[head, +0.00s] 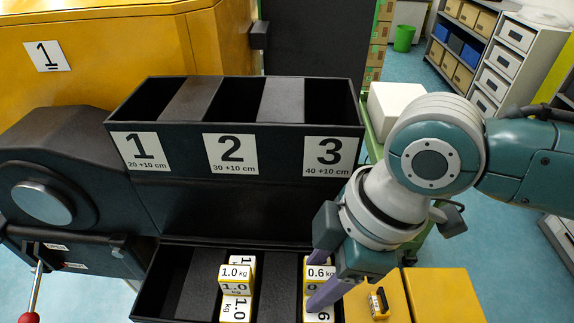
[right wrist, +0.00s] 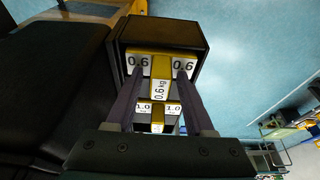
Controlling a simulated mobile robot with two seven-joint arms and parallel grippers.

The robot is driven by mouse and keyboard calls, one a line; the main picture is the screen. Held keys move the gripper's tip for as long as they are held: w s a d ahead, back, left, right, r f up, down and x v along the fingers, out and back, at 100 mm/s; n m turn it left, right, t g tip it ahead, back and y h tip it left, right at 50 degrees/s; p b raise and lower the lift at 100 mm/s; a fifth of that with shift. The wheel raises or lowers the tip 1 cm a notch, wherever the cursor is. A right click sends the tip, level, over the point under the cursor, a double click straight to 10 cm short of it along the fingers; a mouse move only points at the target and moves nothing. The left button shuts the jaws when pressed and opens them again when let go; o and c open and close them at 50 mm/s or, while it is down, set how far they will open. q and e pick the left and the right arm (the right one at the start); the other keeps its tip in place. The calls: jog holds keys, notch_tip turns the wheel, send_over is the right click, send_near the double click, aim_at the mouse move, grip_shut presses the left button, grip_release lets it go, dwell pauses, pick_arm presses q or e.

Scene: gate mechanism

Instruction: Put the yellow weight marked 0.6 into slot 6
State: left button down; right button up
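The yellow weight marked 0.6 (head: 319,273) stands in the right part of the lower black box, with white labels on its faces. It also shows in the right wrist view (right wrist: 160,88) between my fingers. My right gripper (head: 320,278) is open, its two purple fingers on either side of the weight. In the right wrist view, gaps show between the weight and the fingertips of my right gripper (right wrist: 160,72). A label reading 6 is partly hidden by the near finger. My left gripper is not in view. No slot 6 label can be read.
Weights marked 1.0 (head: 235,273) stand left in the lower black box (head: 152,287). Above it, a black box has slots labelled 1 (head: 139,150), 2 (head: 231,154) and 3 (head: 329,155). A red-handled lever (head: 34,298) is at left. Yellow blocks (head: 445,295) stand right.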

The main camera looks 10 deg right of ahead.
jog(key=w+v, duration=0.1)
jog(key=v, duration=1.1)
jog(key=m+t+y, duration=0.1)
jog(key=m+t, duration=0.1)
jog(key=m, duration=0.3)
send_over(323, 314)
jog(key=s, duration=0.2)
jog(key=f, duration=0.2)
jog(key=s+d+f+m+h, duration=0.2)
jog(key=s+d+m+h, duration=0.2)
jog(key=s+d+m, duration=0.3)
jog(key=d, duration=0.2)
jog(key=shift+d+f+m+t, duration=0.2)
jog(key=shift+d+m+t, duration=0.1)
jog(key=shift+d+m, duration=0.1)
jog(key=shift+r, duration=0.1)
